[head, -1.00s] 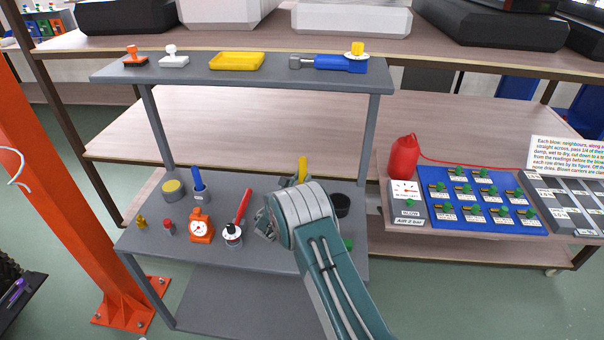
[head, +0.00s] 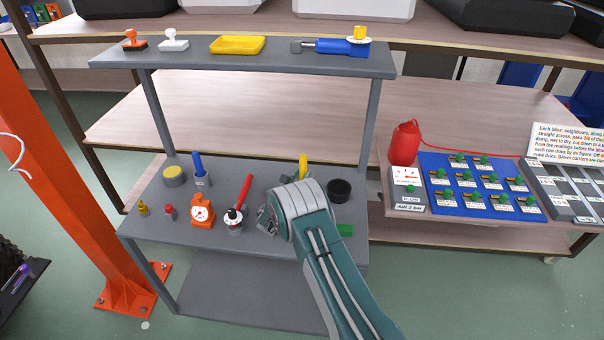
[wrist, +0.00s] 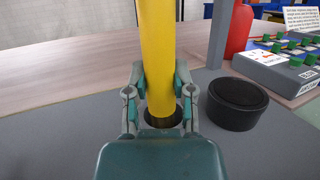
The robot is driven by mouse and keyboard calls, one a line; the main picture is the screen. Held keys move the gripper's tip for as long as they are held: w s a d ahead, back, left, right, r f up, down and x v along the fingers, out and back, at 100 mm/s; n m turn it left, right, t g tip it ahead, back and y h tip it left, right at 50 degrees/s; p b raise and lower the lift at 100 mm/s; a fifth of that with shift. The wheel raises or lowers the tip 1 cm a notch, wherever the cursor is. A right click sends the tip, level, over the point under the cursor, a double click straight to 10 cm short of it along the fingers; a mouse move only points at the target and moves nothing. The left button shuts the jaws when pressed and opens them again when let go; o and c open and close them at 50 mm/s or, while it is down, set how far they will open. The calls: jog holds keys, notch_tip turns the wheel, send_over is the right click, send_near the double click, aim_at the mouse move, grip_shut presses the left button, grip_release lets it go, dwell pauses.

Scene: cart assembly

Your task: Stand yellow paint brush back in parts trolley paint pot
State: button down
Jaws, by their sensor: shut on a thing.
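The yellow paint brush (wrist: 156,50) stands nearly upright between the fingers of my gripper (wrist: 160,88), which is shut on it. In the head view only the top of the yellow brush (head: 303,164) shows behind my wrist. In the wrist view its lower end meets a dark round opening with a pale rim, seemingly the paint pot (wrist: 151,121). I cannot tell how deep the brush sits in it. The pot is hidden behind my arm in the head view. The grey parts trolley (head: 160,222) carries these on its lower deck.
A black round tin (head: 339,190) stands close right of my gripper, and a green block (head: 345,230) lies by my arm. To the left stand a red-handled brush in a pot (head: 236,218), an orange dial gauge (head: 201,212) and a blue brush (head: 198,165). The upper shelf (head: 195,65) overhangs behind.

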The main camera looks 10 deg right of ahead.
jog(key=shift+c, duration=2)
grip_release()
jog(key=v, duration=1.2)
jog(key=shift+f, duration=0.1)
